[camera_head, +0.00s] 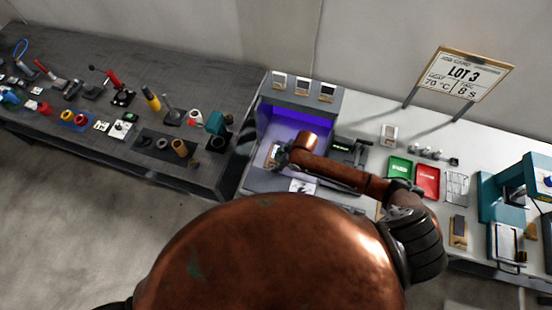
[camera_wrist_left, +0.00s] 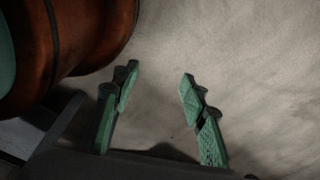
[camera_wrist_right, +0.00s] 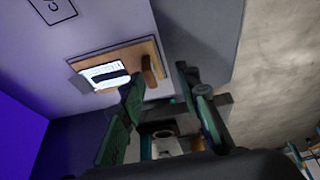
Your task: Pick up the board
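The board (camera_wrist_right: 145,50) is a small wooden plate with a white printed card on it and an upright wooden grip at one end. It lies on the grey floor of the violet-lit booth. In the head view it shows only in part (camera_head: 271,150), beside my right gripper (camera_head: 281,158). In the right wrist view my right gripper (camera_wrist_right: 157,82) is open, its fingertips spread close to the grip end. Whether either finger touches it I cannot tell. My left gripper (camera_wrist_left: 157,82) is open and empty over bare floor; the head view does not show it.
The booth (camera_head: 262,122) has side walls and a top carrying several small framed pieces. Green (camera_head: 399,169) and red (camera_head: 427,180) trays lie to its right. A dark bench (camera_head: 60,52) with many tools is at left.

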